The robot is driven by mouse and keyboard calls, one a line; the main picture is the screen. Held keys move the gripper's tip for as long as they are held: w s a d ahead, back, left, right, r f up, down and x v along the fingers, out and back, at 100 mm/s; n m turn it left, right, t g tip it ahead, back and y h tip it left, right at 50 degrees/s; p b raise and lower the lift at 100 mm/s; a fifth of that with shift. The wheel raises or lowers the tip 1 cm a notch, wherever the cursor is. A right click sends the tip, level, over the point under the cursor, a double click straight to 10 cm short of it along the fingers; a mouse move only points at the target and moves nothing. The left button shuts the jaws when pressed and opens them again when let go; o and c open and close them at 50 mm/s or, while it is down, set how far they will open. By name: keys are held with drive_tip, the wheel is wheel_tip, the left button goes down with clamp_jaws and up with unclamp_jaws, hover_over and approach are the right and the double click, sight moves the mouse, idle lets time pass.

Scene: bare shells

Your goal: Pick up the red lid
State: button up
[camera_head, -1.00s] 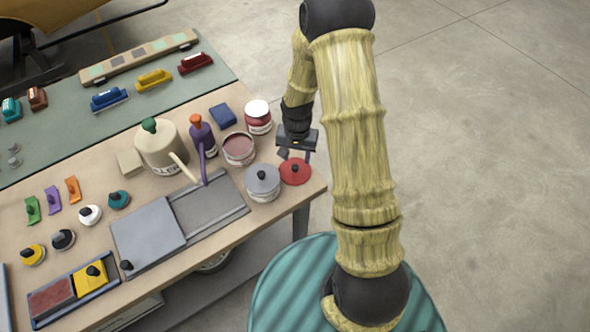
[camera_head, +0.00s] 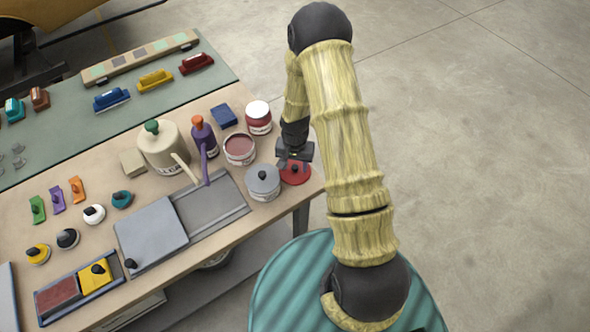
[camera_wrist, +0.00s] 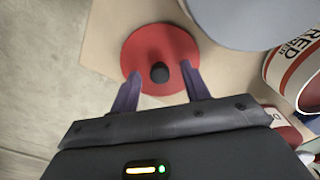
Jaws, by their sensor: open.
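The red lid (camera_head: 295,174) is a flat red disc with a black knob, lying on the table near its right corner. It also shows in the wrist view (camera_wrist: 160,45), with its black knob (camera_wrist: 159,72) between the fingers. My gripper (camera_wrist: 161,76) is open, with one purple finger on each side of the knob and a gap to each. In the head view my gripper (camera_head: 293,160) is just above the lid and hides part of it. I cannot tell whether the fingertips touch the lid.
A grey-lidded can (camera_head: 263,184) stands close left of the red lid. An open can of dull red paint (camera_head: 239,149) and a white-topped can (camera_head: 258,117) stand behind. The table edge is close on the right, with open floor (camera_head: 480,180) beyond.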

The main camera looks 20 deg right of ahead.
sight(295, 166)
clamp_jaws()
idle(0.3)
wheel_tip(295, 166, up, 10)
drive_tip(key=b, duration=0.2)
idle(0.4)
idle(0.4)
drive_tip(key=w+f+n, duration=0.1)
drive_tip(key=f, duration=0.1)
drive_tip(key=w+f+n, duration=0.3)
drive_tip(key=f+n, duration=0.1)
drive_tip(key=f, duration=0.1)
drive_tip(key=shift+w+a, duration=0.1)
drive_tip(key=shift+w, duration=0.05)
drive_tip(key=shift+r, duration=0.1)
